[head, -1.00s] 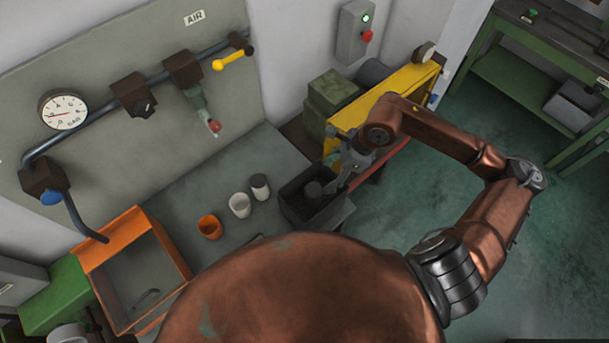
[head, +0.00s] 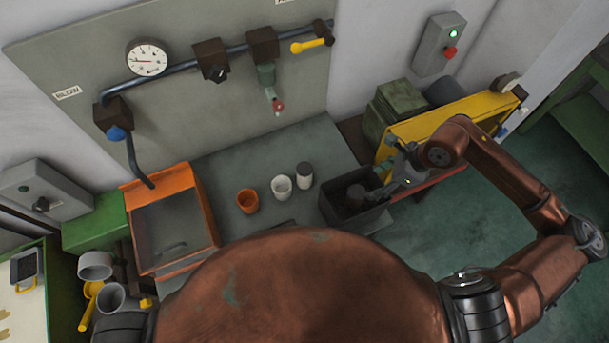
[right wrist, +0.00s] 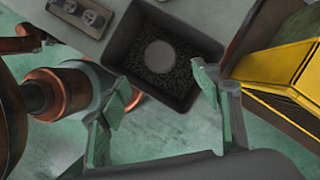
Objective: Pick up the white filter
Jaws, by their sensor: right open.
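On the grey bench in the head view stand a plain white cup-like piece (head: 282,187) and a white cylinder with a dark top (head: 304,176); I cannot tell which is the white filter. An orange cup (head: 247,201) stands to their left. My right gripper (head: 388,180) is open and empty at the right side of a black bin, to the right of both white pieces. In the right wrist view its fingers (right wrist: 164,86) are apart at the bin's near edge, with nothing between them. My left gripper is out of view.
An orange tray (head: 209,208) stands at the bench's left. A yellow guard (head: 430,122) is behind my right arm. Pipes and a gauge (head: 147,59) line the wall panel.

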